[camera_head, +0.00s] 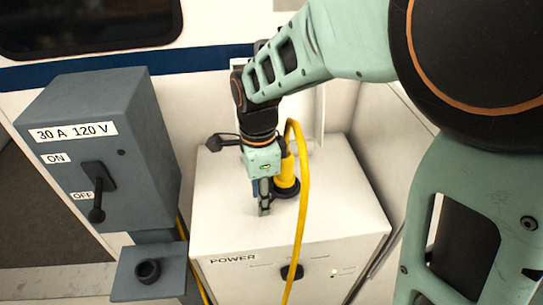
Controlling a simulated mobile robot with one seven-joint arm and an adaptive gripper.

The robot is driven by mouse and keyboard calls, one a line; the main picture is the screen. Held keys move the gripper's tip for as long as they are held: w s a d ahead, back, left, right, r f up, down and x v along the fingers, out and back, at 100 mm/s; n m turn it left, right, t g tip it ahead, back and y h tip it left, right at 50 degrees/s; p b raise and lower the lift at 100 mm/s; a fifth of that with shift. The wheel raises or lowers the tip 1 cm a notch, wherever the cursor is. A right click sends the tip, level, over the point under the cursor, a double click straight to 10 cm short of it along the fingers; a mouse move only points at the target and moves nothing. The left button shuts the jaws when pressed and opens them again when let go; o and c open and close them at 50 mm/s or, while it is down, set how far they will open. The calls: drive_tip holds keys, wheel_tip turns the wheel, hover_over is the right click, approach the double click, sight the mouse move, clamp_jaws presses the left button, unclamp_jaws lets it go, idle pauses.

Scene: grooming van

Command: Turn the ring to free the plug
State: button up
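The yellow plug (287,171) stands upright on top of the white power box (225,215). A dark ring (287,191) surrounds its lower end, and a yellow cable (302,215) arches from its top down over the box's front. My gripper (264,208) points down just left of the plug and ring, with its fingertips close to the box top. It overlaps the ring's left edge in the picture; I cannot tell whether it touches it. The fingers appear close together, seen nearly edge-on, so their opening is unclear. Nothing visible is held between them.
A grey switch box (146,150) labelled 30 A 120 V stands left, its black lever (97,195) pointing down at OFF. Below it, a grey bracket (125,287) carries a black round socket (147,270). The power box's front has a black knob (291,272). Its top is clear front-left.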

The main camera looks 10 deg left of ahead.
wheel_tip(320, 180, up, 12)
idle(0.7)
